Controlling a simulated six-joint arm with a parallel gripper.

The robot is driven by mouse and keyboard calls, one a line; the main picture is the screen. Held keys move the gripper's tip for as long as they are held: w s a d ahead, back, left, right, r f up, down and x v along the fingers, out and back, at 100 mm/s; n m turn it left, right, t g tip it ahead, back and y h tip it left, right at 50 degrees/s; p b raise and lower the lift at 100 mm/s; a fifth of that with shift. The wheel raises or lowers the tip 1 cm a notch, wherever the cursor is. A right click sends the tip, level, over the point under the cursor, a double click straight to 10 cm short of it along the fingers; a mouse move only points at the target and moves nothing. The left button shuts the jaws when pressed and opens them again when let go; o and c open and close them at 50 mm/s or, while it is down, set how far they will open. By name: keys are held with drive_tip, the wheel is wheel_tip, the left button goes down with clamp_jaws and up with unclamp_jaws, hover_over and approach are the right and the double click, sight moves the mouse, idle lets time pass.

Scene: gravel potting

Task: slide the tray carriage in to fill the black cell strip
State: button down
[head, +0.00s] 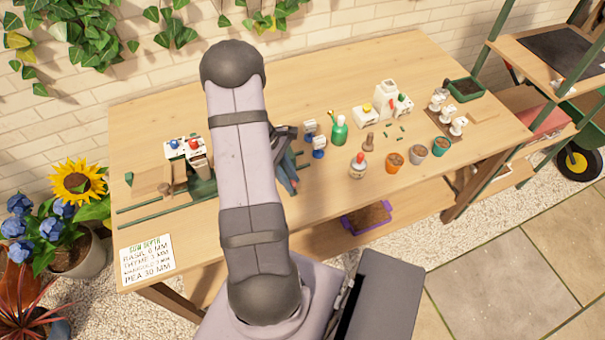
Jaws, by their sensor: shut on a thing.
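The dark green tray carriage (203,189) lies on the bench left of my arm, by long green rails (165,204). Its right side runs behind my arm. A white unit (183,149) with a blue and a red knob stands behind it. My gripper (284,138) is mostly hidden behind my own arm; only a dark part shows at the arm's right edge. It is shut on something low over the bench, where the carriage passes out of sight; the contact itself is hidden. I cannot make out the black cell strip.
A sowing card (147,260) lies at the front left. The front middle of the bench is clear.

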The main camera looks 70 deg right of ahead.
drive_tip(key=w+a, duration=0.6)
drive_tip(key=w, duration=0.1)
drive_tip(key=shift+a, duration=0.4)
drive_tip(key=c, duration=1.6)
unclamp_jaws()
drive_tip(key=shift+s, duration=0.1)
drive_tip(key=shift+r, duration=0.1)
drive_tip(key=shift+b+v, duration=1.05)
drive_tip(key=shift+v, duration=2.6)
